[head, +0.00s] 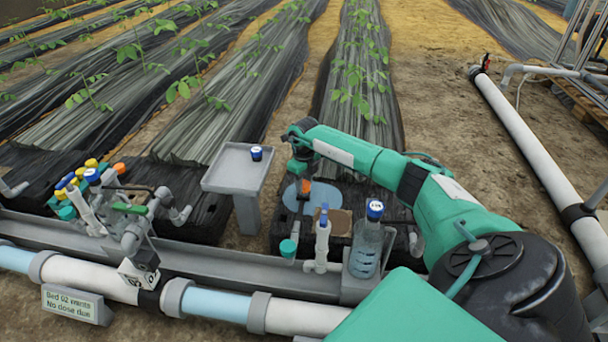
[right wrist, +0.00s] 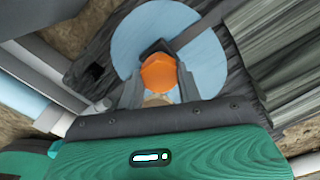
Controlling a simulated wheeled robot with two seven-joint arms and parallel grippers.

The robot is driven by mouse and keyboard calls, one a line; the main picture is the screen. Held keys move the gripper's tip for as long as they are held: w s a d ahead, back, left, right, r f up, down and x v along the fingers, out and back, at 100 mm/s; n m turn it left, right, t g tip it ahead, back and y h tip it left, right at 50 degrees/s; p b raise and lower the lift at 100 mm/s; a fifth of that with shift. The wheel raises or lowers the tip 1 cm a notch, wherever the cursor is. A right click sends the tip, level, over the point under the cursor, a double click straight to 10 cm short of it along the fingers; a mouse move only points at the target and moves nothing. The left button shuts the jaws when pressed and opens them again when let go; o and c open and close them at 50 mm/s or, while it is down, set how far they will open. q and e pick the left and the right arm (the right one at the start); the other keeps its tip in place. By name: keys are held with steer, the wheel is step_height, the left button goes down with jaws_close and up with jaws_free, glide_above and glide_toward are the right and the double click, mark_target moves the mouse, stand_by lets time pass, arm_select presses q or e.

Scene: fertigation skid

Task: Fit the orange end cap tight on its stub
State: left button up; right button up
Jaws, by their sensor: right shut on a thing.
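The orange end cap (right wrist: 159,73) shows in the right wrist view as a faceted orange piece between the two fingers of my right gripper (right wrist: 158,90). The fingers are shut on it. In the head view the orange cap (head: 306,187) is a small patch under my right gripper (head: 303,180), above or at a pale blue disc (head: 291,197). A dark piece and a grey bar lie behind the cap in the wrist view. I cannot tell whether the cap touches a stub; the stub is not clearly seen. My left gripper is out of view.
A grey tray stand (head: 238,168) holds a blue-capped vial (head: 257,153). A blue-capped bottle (head: 367,243) and a white syringe-like part (head: 322,240) stand close in front of the right gripper. Valves and coloured caps crowd the left. A white pipe (head: 530,135) runs along the right.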

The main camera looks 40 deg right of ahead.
steer(key=shift+f, duration=0.4)
stand_by(0.4)
steer(key=o, duration=0.6)
steer(key=shift+o, duration=0.2)
steer(key=shift+f, duration=0.35)
